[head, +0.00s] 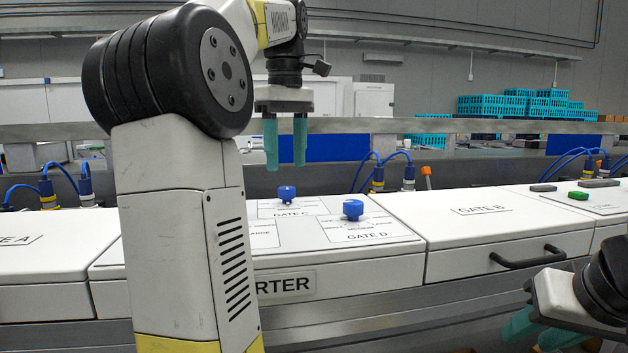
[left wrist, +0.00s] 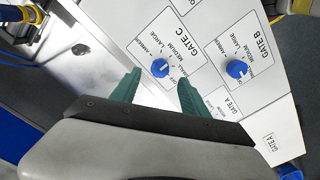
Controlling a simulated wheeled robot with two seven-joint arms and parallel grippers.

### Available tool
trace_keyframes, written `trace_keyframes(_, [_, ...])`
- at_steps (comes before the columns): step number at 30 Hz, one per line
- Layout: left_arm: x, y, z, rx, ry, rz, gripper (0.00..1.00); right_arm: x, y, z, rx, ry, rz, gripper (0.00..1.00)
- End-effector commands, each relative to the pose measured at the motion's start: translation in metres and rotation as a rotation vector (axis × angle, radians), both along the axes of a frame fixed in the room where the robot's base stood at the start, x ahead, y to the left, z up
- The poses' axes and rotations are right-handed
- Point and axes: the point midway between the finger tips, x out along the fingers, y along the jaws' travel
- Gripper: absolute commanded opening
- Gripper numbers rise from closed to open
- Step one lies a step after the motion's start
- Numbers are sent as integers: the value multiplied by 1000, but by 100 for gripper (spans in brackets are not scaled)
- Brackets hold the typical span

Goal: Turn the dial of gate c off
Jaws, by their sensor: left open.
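The gate C dial (head: 286,193) is a small blue knob on the white panel of the sorter cabinet. In the left wrist view the gate C dial (left wrist: 160,68) sits on its labelled plate, just beyond the fingertips and between them in the picture. Its exact setting is too small to read. My left gripper (head: 285,165) is open and empty, pointing down above and behind the dial in the head view; its teal fingers also show in the left wrist view (left wrist: 159,80). My right gripper (head: 530,338) is at the lower right, away from the dial, with its fingers apart.
A second blue dial, gate D (head: 353,210), stands close by to the right. The left wrist view shows another blue dial (left wrist: 237,69) beside a gate B label. Blue cables (head: 378,170) rise behind the panels.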

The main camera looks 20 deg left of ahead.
Motion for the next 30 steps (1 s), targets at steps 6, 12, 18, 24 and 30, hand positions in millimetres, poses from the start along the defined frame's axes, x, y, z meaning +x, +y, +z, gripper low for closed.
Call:
trace_keyframes(6, [-1, 0, -35, 0, 4, 1, 53, 0, 0, 0, 0, 1, 0, 36])
trace_keyframes(12, [0, 0, -52, -1, 1, 1, 53, 0, 0, 0, 0, 1, 0, 36])
trace_keyframes(18, [0, 0, -55, 0, 0, 1, 53, 0, 0, 0, 0, 1, 0, 36])
trace_keyframes(24, [0, 0, -55, -1, 1, 0, 33, 0, 0, 0, 0, 1, 0, 36])
trace_keyframes(30, [0, 0, -54, -1, 1, 0, 0, 0, 0, 0, 0, 1, 0, 36])
